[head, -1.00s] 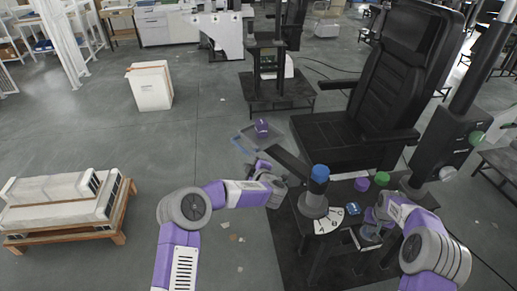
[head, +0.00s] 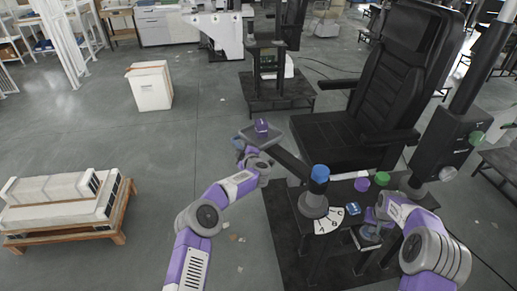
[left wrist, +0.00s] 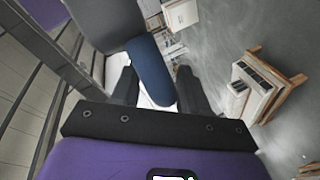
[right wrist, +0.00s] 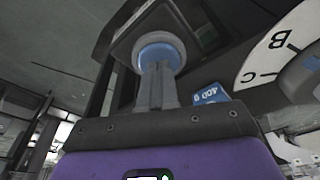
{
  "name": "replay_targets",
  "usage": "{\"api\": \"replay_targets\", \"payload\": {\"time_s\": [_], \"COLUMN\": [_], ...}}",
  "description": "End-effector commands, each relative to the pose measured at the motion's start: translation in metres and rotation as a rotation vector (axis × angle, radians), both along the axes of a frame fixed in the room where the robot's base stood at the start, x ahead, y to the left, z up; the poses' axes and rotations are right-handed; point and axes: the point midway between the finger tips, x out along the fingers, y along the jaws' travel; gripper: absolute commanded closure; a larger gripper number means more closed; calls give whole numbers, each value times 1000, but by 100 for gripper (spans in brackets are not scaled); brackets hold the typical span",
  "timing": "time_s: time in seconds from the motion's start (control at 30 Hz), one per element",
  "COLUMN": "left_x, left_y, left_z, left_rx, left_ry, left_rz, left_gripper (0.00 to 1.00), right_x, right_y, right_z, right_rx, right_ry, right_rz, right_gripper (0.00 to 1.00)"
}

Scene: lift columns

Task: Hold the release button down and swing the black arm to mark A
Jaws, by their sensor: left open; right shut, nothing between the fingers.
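A black chair (head: 370,105) is close behind. The floor to the left is clear up to a pallet (head: 65,235).

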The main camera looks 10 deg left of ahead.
Motion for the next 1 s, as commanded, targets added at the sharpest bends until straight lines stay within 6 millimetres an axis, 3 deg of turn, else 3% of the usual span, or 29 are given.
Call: {"api": "replay_targets", "payload": {"time_s": [0.33, 0.63, 1.0], "left_x": [2, 2, 5], "left_y": [1, 1, 0], "left_z": [-1, -1, -2], "left_rx": [0, 0, -1], "left_ry": [1, 0, 3], "left_rz": [-1, -1, -7], "left_gripper": [56, 100, 100], "right_x": [-1, -1, -1], "right_y": [0, 0, 0], "right_z": [-1, -1, -1], "right_rx": [0, 0, 0], "right_ry": [2, 2, 2], "right_rz": [0, 0, 0], "right_gripper": [100, 100, 100]}}
